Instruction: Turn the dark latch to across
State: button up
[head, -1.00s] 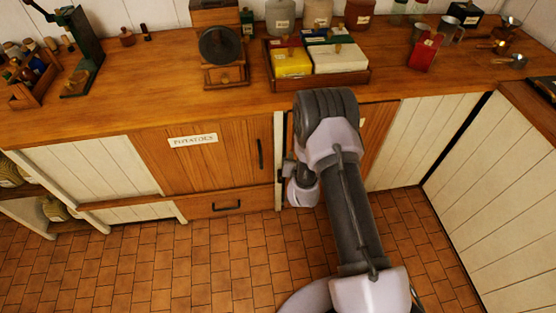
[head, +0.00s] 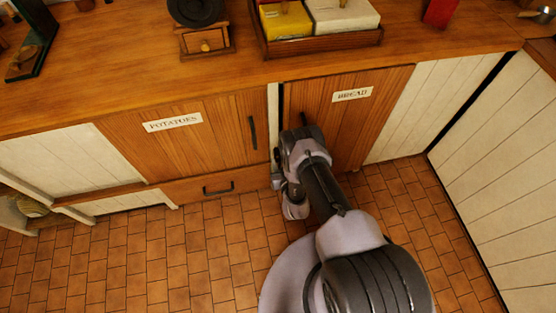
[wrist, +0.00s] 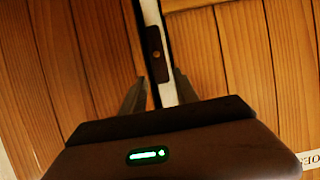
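The dark latch (wrist: 155,52) is a small elongated plate with a round pin on the narrow white post (wrist: 150,12) between two wooden doors. It lies lengthwise along the post. In the wrist view my gripper (wrist: 160,76) is open, with one dark finger on each side of the post. In the head view my arm covers the latch and most of the gripper, in front of the post (head: 273,108).
The potatoes door (head: 190,145) is left of the post and the bread door (head: 350,120) right of it; both look closed. Each has a dark upright handle. A drawer (head: 235,185) sits below the potatoes door. The counter (head: 150,60) overhangs above. Tiled floor is clear around me.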

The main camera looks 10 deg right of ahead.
aim_at(275, 153)
jog(key=b+x, duration=0.1)
jog(key=x, duration=0.3)
jog(key=shift+w+f+b, duration=0.1)
jog(key=shift+w+b, duration=0.3)
grip_shut()
jog(key=shift+a, duration=0.1)
jog(key=shift+a+n+h, duration=0.35)
jog(key=shift+n+h, duration=0.25)
jog(key=shift+n, duration=0.2)
jog(key=n+h, duration=0.1)
jog(key=n, duration=0.1)
jog(key=a+f+n+h, duration=0.1)
jog(key=n, duration=0.1)
jog(key=a+f+n+t+h, duration=0.1)
jog(key=n+h, duration=0.1)
jog(key=shift+a+n, duration=0.1)
jog(key=shift+n, duration=0.3)
